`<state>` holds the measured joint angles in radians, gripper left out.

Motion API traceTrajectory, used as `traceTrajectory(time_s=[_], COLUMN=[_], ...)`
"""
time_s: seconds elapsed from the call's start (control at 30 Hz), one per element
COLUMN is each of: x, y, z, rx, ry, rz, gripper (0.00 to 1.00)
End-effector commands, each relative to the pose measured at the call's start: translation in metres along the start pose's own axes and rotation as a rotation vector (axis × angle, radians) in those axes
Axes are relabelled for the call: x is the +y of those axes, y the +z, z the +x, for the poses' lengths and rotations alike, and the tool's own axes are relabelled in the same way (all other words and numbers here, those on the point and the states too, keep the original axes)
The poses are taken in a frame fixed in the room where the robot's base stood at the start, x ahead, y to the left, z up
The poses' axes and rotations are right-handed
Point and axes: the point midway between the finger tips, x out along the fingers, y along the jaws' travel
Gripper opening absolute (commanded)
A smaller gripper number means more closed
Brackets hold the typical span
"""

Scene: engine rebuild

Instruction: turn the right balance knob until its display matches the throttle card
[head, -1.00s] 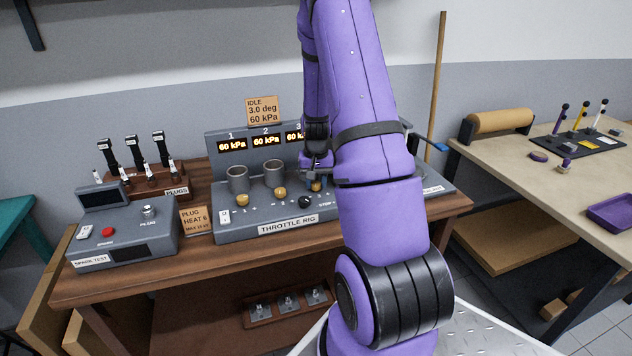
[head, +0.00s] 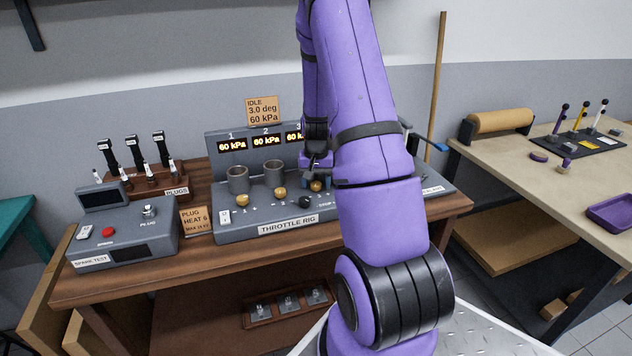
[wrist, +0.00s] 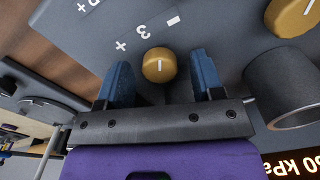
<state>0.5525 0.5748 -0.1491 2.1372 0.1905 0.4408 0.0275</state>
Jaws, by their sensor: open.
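The throttle rig (head: 250,222) is a grey console on the wooden bench. Its throttle card (head: 264,110) reads IDLE 3.0 deg, 60 kPa. The displays numbered 1 (head: 232,146) and 2 (head: 266,141) read 60 kPa. Display 3 (head: 294,137) is partly hidden behind my arm, so its full reading cannot be told. The right balance knob (head: 316,186) is gold. In the wrist view the gold knob (wrist: 158,65) with a white line sits near the label 3. My gripper (wrist: 160,82) is open, its blue fingers either side of this knob with visible gaps.
Another gold knob (wrist: 292,15) and a grey cup (wrist: 288,85) are close to my gripper. The spark test box (head: 120,238) and plug rack (head: 150,180) stand left.

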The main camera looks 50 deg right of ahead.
Motion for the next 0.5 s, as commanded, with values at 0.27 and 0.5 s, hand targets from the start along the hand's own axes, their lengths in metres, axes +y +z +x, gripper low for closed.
traceTrajectory(time_s=[0.27,0.5], x=[0.000,-0.001], y=[-0.001,0.000], z=[-0.015,-0.059], rx=[0.003,0.004], ry=[-0.001,-0.001], rz=[0.000,-0.002], gripper=[0.61,0.61])
